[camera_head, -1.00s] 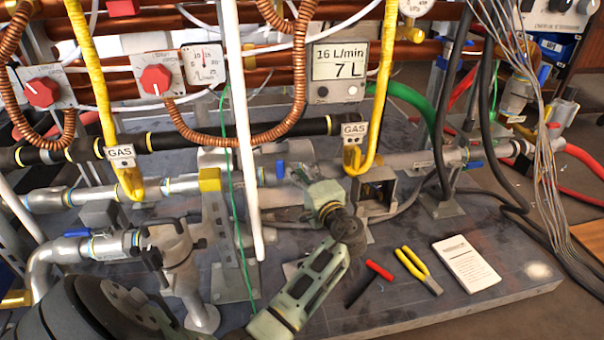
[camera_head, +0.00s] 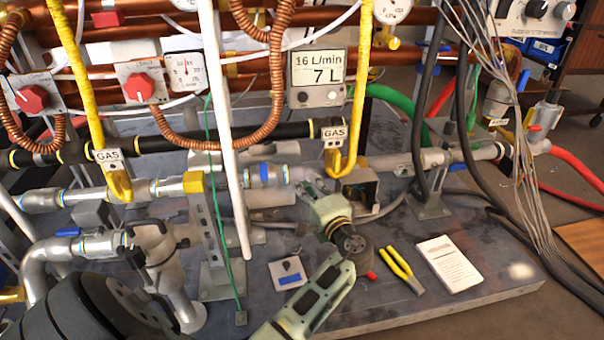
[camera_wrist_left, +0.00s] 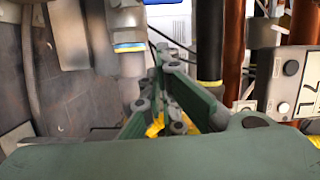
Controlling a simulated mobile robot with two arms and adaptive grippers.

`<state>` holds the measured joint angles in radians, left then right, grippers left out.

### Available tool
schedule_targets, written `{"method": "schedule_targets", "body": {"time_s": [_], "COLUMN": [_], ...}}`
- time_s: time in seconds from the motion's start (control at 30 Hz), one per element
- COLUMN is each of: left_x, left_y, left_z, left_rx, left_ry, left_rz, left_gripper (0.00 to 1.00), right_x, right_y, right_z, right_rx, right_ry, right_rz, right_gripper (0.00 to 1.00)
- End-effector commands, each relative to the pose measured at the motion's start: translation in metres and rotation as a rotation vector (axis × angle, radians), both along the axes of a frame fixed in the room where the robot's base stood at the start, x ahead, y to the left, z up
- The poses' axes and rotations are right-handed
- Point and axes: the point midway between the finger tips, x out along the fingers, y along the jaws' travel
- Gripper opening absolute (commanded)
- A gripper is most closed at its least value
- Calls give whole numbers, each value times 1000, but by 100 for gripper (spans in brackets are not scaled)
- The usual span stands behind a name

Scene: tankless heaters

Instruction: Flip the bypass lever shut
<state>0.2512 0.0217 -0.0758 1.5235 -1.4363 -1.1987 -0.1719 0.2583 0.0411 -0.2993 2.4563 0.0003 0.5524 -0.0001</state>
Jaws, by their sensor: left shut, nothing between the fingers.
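A silver pipe (camera_head: 165,188) runs across the bench. A small blue part (camera_head: 263,173), possibly the bypass lever, stands on its valve section. I cannot tell from its size whether it is turned along or across the pipe. My left gripper (camera_head: 306,188) is grey-green and shut, with nothing in it. Its fingertips are just right of the blue part and seem apart from it. In the left wrist view the closed fingers (camera_wrist_left: 166,62) point at the piping, beside a pipe with a blue band (camera_wrist_left: 129,47). My right gripper is not in view.
Other blue handles sit at the lower left (camera_head: 70,232) and the right (camera_head: 458,168). A yellow gas hose (camera_head: 352,150) and a metal bracket box (camera_head: 358,187) are close by the gripper. A white pole (camera_head: 232,150) stands to the left. Pliers (camera_head: 400,270) and a notepad (camera_head: 449,264) lie at right.

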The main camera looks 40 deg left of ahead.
Motion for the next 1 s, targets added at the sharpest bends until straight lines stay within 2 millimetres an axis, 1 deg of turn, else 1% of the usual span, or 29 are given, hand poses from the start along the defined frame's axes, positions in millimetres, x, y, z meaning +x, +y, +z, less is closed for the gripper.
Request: {"method": "schedule_targets", "body": {"time_s": [0.03, 0.1, 0.2, 0.3, 0.43, 1.0], "left_x": [-4, -9, -15, -19, -21, -19], "left_y": [-9, -19, -32, -38, -42, -43], "left_z": [2, 3, 2, 1, 0, 0], "left_rx": [-2, -1, -1, 0, 0, -5], "left_ry": [3, 2, 2, 1, 0, -2], "left_rz": [-3, -2, -2, -1, 0, -15], "left_gripper": [0, 0, 0, 0, 0, 0], "right_x": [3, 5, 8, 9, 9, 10], "right_y": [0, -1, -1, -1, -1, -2], "right_z": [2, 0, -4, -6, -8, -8], "right_rx": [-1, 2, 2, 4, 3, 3], "right_ry": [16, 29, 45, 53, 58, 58], "right_rz": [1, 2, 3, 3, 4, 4], "right_gripper": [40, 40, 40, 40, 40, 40]}}
